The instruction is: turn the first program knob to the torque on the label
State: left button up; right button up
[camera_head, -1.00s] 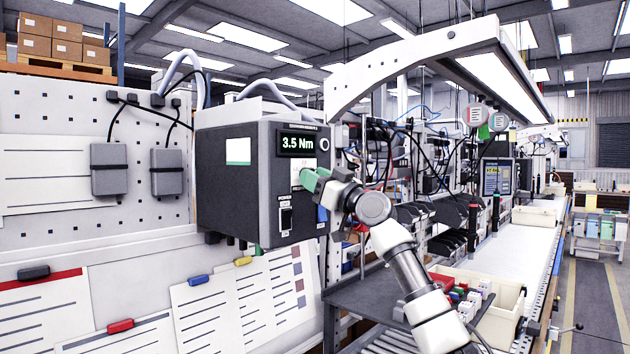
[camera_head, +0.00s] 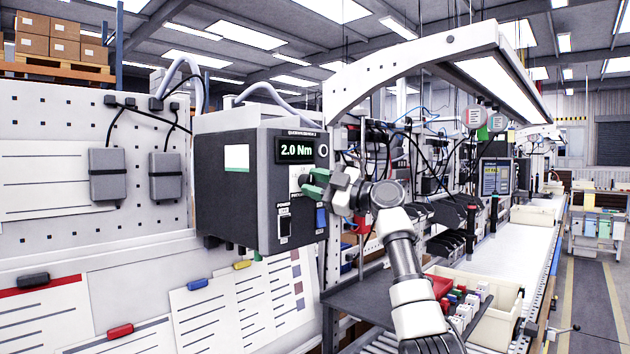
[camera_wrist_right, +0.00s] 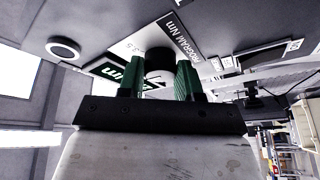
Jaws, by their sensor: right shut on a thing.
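The controller box (camera_head: 222,190) is dark grey and hangs at the centre left. Its display (camera_head: 296,149) reads 2.0 Nm. My right gripper (camera_head: 308,184) has green fingers and is at the front panel, just below the display. In the right wrist view, the green fingertips (camera_wrist_right: 160,76) are on either side of the dark round program knob (camera_wrist_right: 159,62), shut on it. The "PROGRAM Nm" lettering (camera_wrist_right: 182,40) shows beside the knob. In the head view the gripper mostly hides the knob. A white label (camera_head: 237,158) is on the box's side, with no readable text. My left gripper is not in view.
A power switch (camera_head: 285,226) and a blue part (camera_head: 321,217) sit low on the panel, close to my right gripper. A bin of coloured parts (camera_head: 505,300) stands at the lower right. Paper sheets (camera_head: 240,300) hang below the box.

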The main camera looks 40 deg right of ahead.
jog(key=shift+n, duration=0.6)
jog(key=o, duration=0.9)
jog(key=b+v, duration=0.4)
jog(key=v, duration=0.6)
jog(key=shift+s+d+b, duration=0.25)
jog(key=shift+s+b, duration=0.05)
jog(key=shift+b, duration=0.1)
